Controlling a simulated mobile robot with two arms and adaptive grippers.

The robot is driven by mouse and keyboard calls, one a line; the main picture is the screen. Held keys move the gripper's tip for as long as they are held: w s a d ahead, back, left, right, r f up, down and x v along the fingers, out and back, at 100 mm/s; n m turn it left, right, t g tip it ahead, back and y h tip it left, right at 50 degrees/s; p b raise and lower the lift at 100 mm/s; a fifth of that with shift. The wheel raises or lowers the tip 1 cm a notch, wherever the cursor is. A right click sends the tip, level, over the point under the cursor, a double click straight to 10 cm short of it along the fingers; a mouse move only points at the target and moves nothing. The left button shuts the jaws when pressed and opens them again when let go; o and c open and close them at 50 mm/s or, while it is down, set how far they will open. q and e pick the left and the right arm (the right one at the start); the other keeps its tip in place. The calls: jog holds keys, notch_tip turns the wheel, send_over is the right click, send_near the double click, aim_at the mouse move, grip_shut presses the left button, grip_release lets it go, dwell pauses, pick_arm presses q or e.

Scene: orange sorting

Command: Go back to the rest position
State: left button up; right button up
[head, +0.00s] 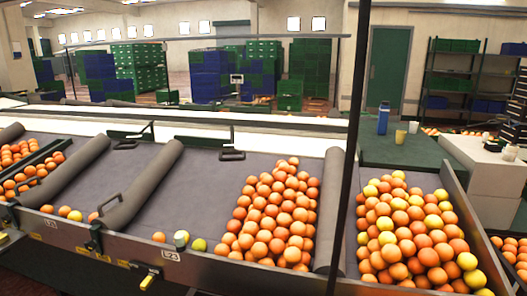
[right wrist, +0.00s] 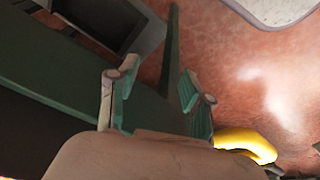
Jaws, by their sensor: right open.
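My right gripper (right wrist: 158,82) shows in the right wrist view with its two green-padded fingers spread apart. Nothing sits between the fingertips. Behind them are a dark green surface and a reddish floor (right wrist: 235,70). Neither gripper shows in the head view, and my left gripper is in no view. Oranges (head: 275,215) lie heaped in the middle lane of the grey sorting table (head: 215,190). A mixed heap of orange and yellow fruit (head: 410,230) fills the right lane.
Padded dividers (head: 145,185) separate the lanes. A dark upright post (head: 348,140) crosses the view. A green surface (head: 400,150) holds a blue bottle (head: 383,118) and cups. A yellow curved object (right wrist: 247,145) lies close to the right gripper. Stacked crates (head: 215,75) stand far back.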

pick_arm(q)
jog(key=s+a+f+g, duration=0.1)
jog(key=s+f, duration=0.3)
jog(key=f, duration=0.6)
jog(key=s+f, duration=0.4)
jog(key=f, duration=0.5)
pick_arm(e)
jog(key=s+d+f+g, duration=0.1)
jog(key=s+f, duration=0.3)
jog(key=f, duration=0.6)
jog(key=s+f, duration=0.4)
jog(key=f, duration=0.5)
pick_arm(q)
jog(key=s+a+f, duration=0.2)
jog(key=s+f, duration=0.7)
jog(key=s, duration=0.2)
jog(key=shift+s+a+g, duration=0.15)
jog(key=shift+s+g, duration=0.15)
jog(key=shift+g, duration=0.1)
pick_arm(e)
jog(key=s+d+f, duration=0.2)
jog(key=s+f, duration=0.7)
jog(key=s, duration=0.2)
jog(key=shift+s+d+g, duration=0.15)
jog(key=shift+s+g, duration=0.2)
jog(key=shift+g, duration=0.05)
